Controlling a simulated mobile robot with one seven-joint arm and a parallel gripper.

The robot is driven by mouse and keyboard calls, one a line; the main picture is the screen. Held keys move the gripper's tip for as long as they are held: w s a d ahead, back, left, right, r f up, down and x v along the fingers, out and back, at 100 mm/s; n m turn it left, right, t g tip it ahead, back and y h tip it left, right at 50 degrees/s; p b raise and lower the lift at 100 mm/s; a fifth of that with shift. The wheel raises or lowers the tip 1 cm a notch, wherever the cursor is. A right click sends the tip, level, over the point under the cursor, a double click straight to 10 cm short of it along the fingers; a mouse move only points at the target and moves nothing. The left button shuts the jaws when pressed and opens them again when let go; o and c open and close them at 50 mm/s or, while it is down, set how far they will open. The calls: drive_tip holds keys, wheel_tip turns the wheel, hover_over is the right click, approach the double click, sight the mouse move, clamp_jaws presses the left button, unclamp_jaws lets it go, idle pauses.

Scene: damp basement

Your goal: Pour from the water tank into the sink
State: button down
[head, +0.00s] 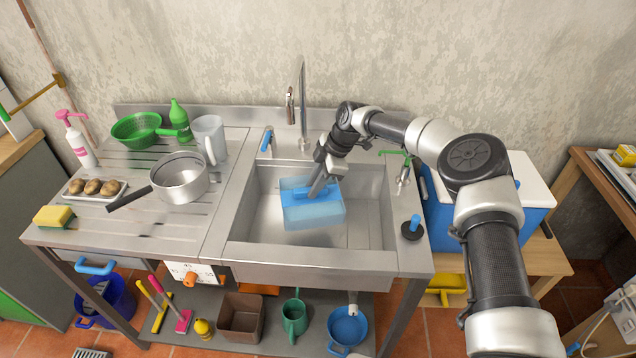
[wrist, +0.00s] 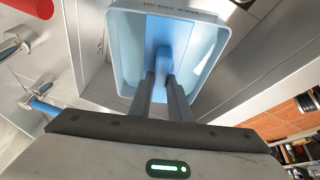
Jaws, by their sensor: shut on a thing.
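The water tank (head: 316,215) is a translucent blue box with a darker blue handle. It is in or just above the basin of the steel sink (head: 362,217), and I cannot tell whether it touches the bottom. My gripper (head: 314,192) is shut on the tank's blue handle from above. In the wrist view my gripper's two dark fingers (wrist: 161,92) close on the handle, with the pale blue tank (wrist: 208,62) around it. The tank looks roughly level in the head view. I cannot see any water clearly.
A tall faucet (head: 302,95) stands behind the basin. A saucepan (head: 180,180), green colander (head: 137,129), clear jug (head: 209,138) and soap bottle (head: 77,140) stand on the left drainboard. A small black plunger (head: 412,230) is at the sink's right edge. A blue cooler (head: 441,212) stands to the right.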

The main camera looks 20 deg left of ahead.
sight(298, 192)
drive_tip(key=shift+t+y, duration=0.3)
drive_tip(key=shift+t, duration=0.1)
drive_tip(key=shift+s+a+r+p, duration=0.15)
drive_tip(key=shift+s+a+p, duration=0.35)
drive_tip(key=shift+s+a, duration=0.25)
drive_tip(key=shift+s+a+r+p, duration=0.15)
drive_tip(key=shift+s+a+p, duration=0.35)
drive_tip(key=shift+a, duration=0.3)
drive_tip(key=shift+s+d+r+t+p, duration=0.1)
drive_tip(key=shift+s+d+t+p, duration=0.15)
drive_tip(key=shift+s+t+p, duration=0.25)
drive_tip(key=shift+s+d+y, duration=0.2)
drive_tip(key=shift+y, duration=0.2)
drive_tip(key=shift+t, duration=0.3)
drive_tip(key=shift+s+d+n+t+y+b, duration=0.25)
drive_tip(key=shift+s+t+b, duration=0.15)
drive_tip(key=shift+b, duration=0.5)
drive_tip(key=shift+s+d+n+t+y+b, duration=0.25)
drive_tip(key=shift+s+b, duration=0.25)
drive_tip(key=shift+b, duration=0.4)
drive_tip(key=shift+s+d+t+y+b, duration=0.2)
drive_tip(key=shift+s+t+b, duration=0.2)
drive_tip(key=shift+b, duration=1.6)
drive_tip(key=shift+s+d+t+y+b, duration=0.2)
drive_tip(key=shift+s+t+b, duration=0.15)
drive_tip(key=shift+b, duration=1.6)
drive_tip(key=shift+w+d, duration=0.25)
drive_tip(key=shift+d, duration=0.25)
